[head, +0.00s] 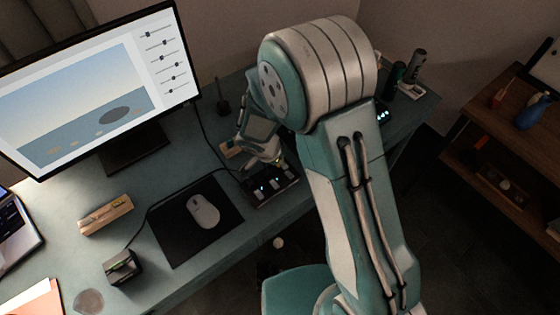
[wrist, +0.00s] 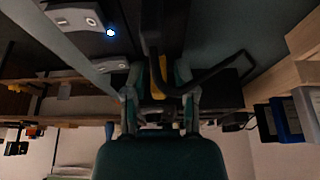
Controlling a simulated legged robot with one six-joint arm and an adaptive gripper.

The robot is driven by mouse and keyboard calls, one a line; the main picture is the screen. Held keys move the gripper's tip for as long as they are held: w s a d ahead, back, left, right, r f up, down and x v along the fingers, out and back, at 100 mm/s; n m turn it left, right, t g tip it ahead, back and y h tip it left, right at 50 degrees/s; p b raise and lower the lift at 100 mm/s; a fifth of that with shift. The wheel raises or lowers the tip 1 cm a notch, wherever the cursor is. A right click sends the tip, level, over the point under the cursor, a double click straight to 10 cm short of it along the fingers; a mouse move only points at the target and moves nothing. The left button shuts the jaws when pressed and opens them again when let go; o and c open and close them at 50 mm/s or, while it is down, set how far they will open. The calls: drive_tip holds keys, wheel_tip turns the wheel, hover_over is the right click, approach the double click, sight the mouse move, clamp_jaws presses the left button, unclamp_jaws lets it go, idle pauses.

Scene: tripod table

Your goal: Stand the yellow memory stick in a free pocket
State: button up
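A yellow memory stick (wrist: 158,77) shows as a narrow upright strip between my gripper's fingers in the wrist view. My gripper (wrist: 159,82) has its fingers spread to either side of it, with dark areas between. I cannot tell whether they touch the stick. In the head view, my gripper (head: 275,164) is low over the desk, at the back of a dark unit with small lights (head: 272,187). A light wooden block (wrist: 284,76) is at the right of the wrist view, near blue (wrist: 284,120) and black pieces. Its pockets are not clear.
A mouse (head: 203,211) lies on a black mat (head: 178,222) left of the unit. A monitor (head: 95,85) stands behind. Another wooden block (head: 105,215) and a small dark box (head: 123,267) are at the left. Dark bottles (head: 395,78) stand at the back right.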

drive_tip(key=shift+a, duration=0.1)
drive_tip(key=shift+c, duration=0.3)
clamp_jaws()
drive_tip(key=shift+r, duration=0.1)
